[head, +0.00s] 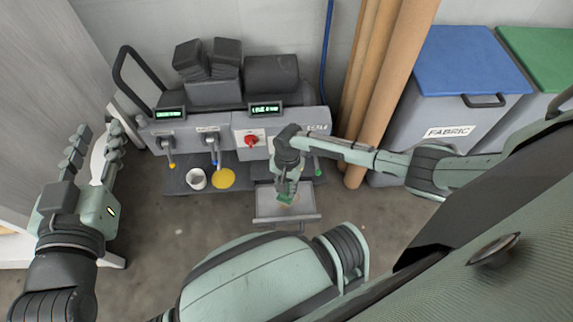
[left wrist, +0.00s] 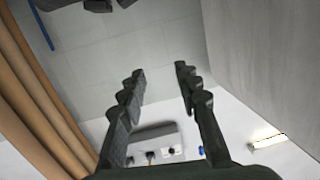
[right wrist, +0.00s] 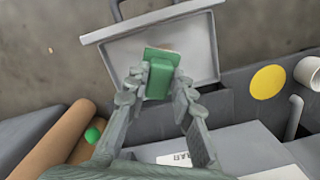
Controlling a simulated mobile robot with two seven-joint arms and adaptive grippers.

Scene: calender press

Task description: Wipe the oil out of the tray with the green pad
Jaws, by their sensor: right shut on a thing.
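The grey tray (head: 297,217) is pulled out low at the front of the machine. It also shows in the right wrist view (right wrist: 204,50), with a handle on its outer edge. My right gripper (head: 287,190) is shut on the green pad (right wrist: 160,72) over the tray. In the head view only a little of the pad (head: 285,199) shows below the fingers. A small tan patch shows beside the pad in the right wrist view; I cannot tell if it is oil, or if the pad touches the tray floor. My left gripper (head: 97,140) is open and empty, away to the left.
The press (head: 240,135) stands behind the tray. A white cup (head: 196,179) and a yellow disc (head: 224,178) are left of the tray; a green ball (right wrist: 92,134) is on its other side. Brown rolls (head: 384,90) and a blue-lidded fabric bin (head: 468,60) stand right.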

